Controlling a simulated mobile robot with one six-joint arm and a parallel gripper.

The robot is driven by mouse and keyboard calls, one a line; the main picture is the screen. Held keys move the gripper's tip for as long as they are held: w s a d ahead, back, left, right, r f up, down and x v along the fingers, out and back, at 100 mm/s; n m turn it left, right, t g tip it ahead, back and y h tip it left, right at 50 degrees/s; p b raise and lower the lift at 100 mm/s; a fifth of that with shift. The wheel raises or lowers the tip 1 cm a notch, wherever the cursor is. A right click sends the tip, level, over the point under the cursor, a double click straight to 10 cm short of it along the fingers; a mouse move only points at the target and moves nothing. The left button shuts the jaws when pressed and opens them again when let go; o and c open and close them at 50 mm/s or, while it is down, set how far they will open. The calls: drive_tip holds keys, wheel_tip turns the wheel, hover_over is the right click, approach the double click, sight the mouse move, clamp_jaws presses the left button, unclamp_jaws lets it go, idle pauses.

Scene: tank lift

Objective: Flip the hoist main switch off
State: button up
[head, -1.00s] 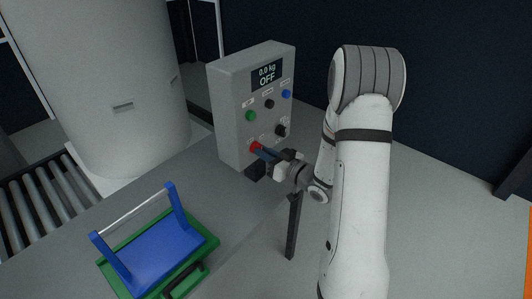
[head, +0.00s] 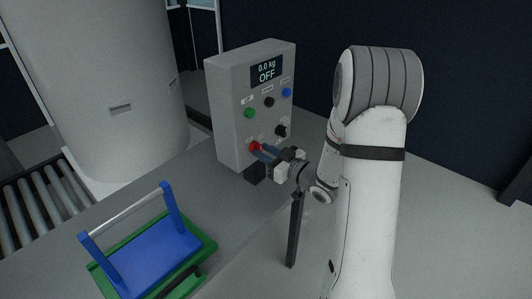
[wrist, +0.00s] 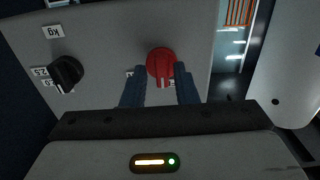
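The grey control box (head: 228,112) has a display (head: 266,71) reading "0.0 kg" and "OFF". A red rotary switch (head: 254,146) sits low on its front face. In the wrist view the red switch (wrist: 160,62) has its grip bar pointing down in the picture, between my two dark blue fingers. My gripper (wrist: 160,82) is open, its fingers apart at either side of the switch's lower part. In the head view my gripper (head: 265,153) is right in front of the switch. I cannot tell whether the fingers touch it.
The box also carries a green button (head: 249,113), a blue button (head: 286,92) and black knobs, one (wrist: 67,73) beside the switch. A blue handled carrier (head: 155,258) in a green frame stands front left. A large grey tank (head: 100,90) and rollers (head: 30,205) are behind.

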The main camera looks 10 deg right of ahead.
drive_tip(key=shift+o, duration=0.7)
drive_tip(key=shift+s, duration=0.1)
drive_tip(key=b+v, duration=0.1)
drive_tip(key=v, duration=0.6)
drive_tip(key=shift+s+d, duration=0.25)
